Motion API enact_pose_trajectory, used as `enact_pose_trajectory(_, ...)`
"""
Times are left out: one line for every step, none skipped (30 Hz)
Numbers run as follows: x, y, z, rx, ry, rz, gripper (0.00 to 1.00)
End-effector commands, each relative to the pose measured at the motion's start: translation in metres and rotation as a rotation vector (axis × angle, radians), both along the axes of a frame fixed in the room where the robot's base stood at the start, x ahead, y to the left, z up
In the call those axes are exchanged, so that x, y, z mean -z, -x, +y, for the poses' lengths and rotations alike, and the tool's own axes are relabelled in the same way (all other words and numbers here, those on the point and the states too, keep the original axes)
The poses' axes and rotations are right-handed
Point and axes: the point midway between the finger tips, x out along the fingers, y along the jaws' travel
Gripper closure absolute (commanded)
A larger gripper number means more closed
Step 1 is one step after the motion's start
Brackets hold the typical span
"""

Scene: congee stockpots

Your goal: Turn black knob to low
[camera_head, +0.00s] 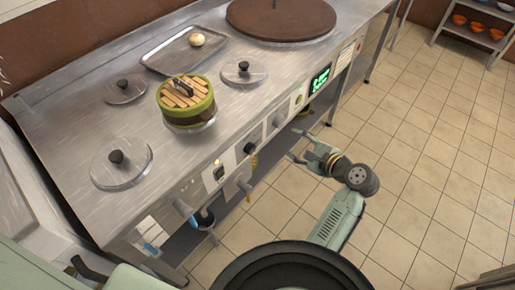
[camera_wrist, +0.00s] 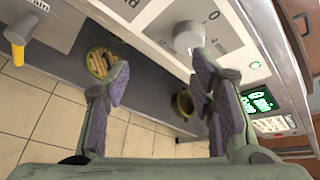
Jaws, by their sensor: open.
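A black knob (camera_head: 250,148) sits on the steel front panel of the cooking range in the head view, left of a grey knob (camera_head: 278,121). Its setting is too small to read. My gripper (camera_head: 298,146) is open and empty, in front of the panel and to the right of the black knob, apart from it. In the wrist view, my open gripper (camera_wrist: 160,76) has the grey dial (camera_wrist: 188,38) just beyond its right finger. I cannot make out the black knob in the wrist view.
A yellow drain handle (camera_wrist: 16,48) sticks out of the panel; a blue-handled lever (camera_head: 184,208) is farther left. A green display (camera_head: 320,80) is on the right. A bamboo steamer (camera_head: 186,100) and lidded wells occupy the top. The tiled floor (camera_head: 430,160) to the right is clear.

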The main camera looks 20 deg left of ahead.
Motion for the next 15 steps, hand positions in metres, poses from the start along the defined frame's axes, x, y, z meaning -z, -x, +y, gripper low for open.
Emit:
enact_pose_trajectory(0.011, 0.021, 0.002, 0.002, -0.158, 0.155, 0.5)
enact_pose_trajectory(0.014, 0.032, 0.004, 0.0, -0.249, 0.24, 0.5)
enact_pose_trajectory(0.015, 0.045, 0.005, -0.005, -0.356, 0.345, 0.5)
enact_pose_trajectory(0.015, 0.054, 0.006, -0.011, -0.429, 0.415, 0.5)
enact_pose_trajectory(0.015, 0.062, 0.006, -0.018, -0.494, 0.48, 0.5)
enact_pose_trajectory(0.014, 0.071, 0.006, -0.026, -0.568, 0.553, 0.5)
enact_pose_trajectory(0.013, 0.077, 0.005, -0.034, -0.614, 0.6, 0.5)
enact_pose_trajectory(0.012, 0.082, 0.005, -0.041, -0.653, 0.639, 0.5)
enact_pose_trajectory(0.01, 0.087, 0.004, -0.049, -0.694, 0.68, 0.5)
enact_pose_trajectory(0.01, 0.09, 0.004, -0.054, -0.716, 0.704, 0.5)
enact_pose_trajectory(0.009, 0.092, 0.004, -0.059, -0.734, 0.722, 0.5)
enact_pose_trajectory(0.008, 0.094, 0.004, -0.062, -0.748, 0.738, 0.5)
enact_pose_trajectory(0.007, 0.094, 0.006, -0.064, -0.754, 0.746, 0.5)
enact_pose_trajectory(0.007, 0.094, 0.008, -0.066, -0.757, 0.75, 0.5)
enact_pose_trajectory(0.006, 0.093, 0.012, -0.068, -0.759, 0.751, 0.5)
